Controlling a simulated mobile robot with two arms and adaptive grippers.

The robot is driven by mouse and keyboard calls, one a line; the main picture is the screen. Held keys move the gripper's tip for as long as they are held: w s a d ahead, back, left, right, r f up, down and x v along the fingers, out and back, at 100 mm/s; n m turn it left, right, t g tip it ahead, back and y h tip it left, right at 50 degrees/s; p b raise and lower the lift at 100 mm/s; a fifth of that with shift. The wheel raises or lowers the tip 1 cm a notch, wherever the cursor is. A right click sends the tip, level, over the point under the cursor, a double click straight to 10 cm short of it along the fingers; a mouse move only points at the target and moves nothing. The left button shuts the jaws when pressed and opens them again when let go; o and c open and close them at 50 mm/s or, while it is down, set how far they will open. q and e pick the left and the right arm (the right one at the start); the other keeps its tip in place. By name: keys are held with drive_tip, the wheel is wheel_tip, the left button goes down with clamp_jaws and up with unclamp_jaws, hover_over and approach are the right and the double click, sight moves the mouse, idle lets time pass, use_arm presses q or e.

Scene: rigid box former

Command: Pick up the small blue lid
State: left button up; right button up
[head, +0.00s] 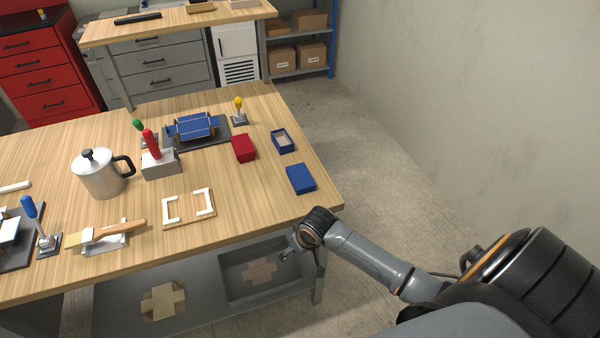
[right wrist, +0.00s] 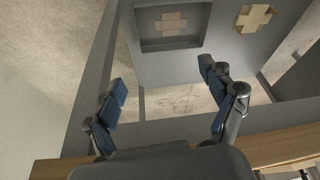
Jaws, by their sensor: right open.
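The small blue lid (head: 300,178) lies on the wooden table near its right edge, its plain blue top facing up. A small open blue box (head: 282,141) with a pale inside sits just behind it. My right gripper (head: 287,254) is off the table's front right corner, in front of the blue lid and apart from it. In the right wrist view my right gripper (right wrist: 163,78) has its two blue-padded fingers spread with nothing between them. The lid does not show in that view. My left gripper is not in view.
A red box (head: 243,148) sits left of the open blue box. A white-cornered wooden frame (head: 189,207), a metal pot (head: 100,174) and a red-handled clamp (head: 152,145) stand further left. Below, a grey tray (head: 232,290) holds a flat cardboard cross. Table around the lid is clear.

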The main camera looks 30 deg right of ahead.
wheel_tip(320, 180, up, 16)
drive_tip(key=w, duration=0.1)
drive_tip(key=m+h, duration=0.1)
drive_tip(key=m, duration=0.2)
approach(301, 176)
drive_tip(key=p+x, duration=0.1)
drive_tip(key=x, duration=0.1)
drive_tip(key=shift+a+f+p, duration=0.15)
drive_tip(key=shift+f+p, duration=0.15)
drive_tip(key=shift+p, duration=0.05)
drive_tip(key=shift+w+f, duration=0.25)
drive_tip(key=shift+f, duration=0.25)
drive_tip(key=p+x, duration=0.1)
drive_tip(key=x, duration=0.3)
drive_tip(key=shift+w+f, duration=0.25)
drive_tip(key=shift+f, duration=0.3)
use_arm(q)
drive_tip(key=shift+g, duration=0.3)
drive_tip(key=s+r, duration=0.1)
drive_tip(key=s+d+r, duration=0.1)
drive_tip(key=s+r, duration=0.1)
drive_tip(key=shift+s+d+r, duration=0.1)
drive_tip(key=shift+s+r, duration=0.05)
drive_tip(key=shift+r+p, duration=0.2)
drive_tip(key=shift+p, duration=0.2)
use_arm(e)
drive_tip(key=shift+d+f, duration=0.25)
drive_tip(key=c, duration=1.1)
